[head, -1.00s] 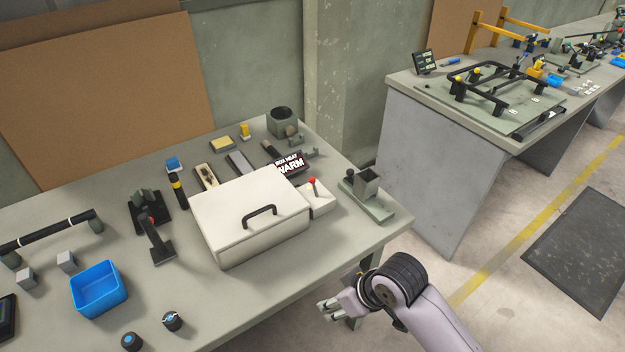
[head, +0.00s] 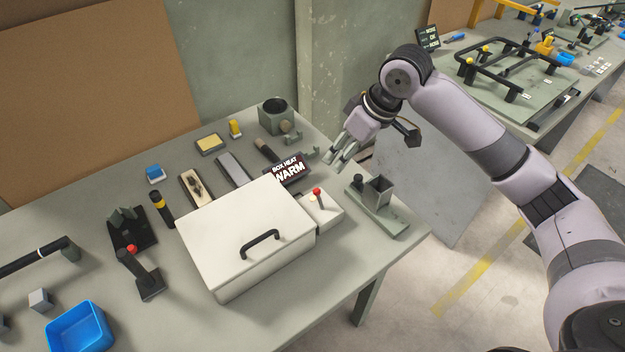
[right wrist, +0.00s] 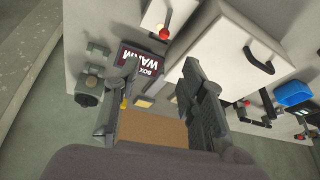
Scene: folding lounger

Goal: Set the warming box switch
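The white warming box (head: 240,240) stands on the bench with its lid down and a black handle on it. Its switch, a small lever with a red knob (head: 317,191), rises from a white block (head: 322,212) at the box's right side. A dark sign (head: 288,170) behind it reads "BOX HEAT WARM". My right gripper (head: 338,158) is open and empty, above and behind the switch near the bench's right edge. In the right wrist view the fingers (right wrist: 157,90) are spread, with the red knob (right wrist: 164,33) beyond them. My left gripper is not in view.
A grey-green fixture with a square cup (head: 377,192) stands right of the switch. A blue bin (head: 80,328) sits at front left.

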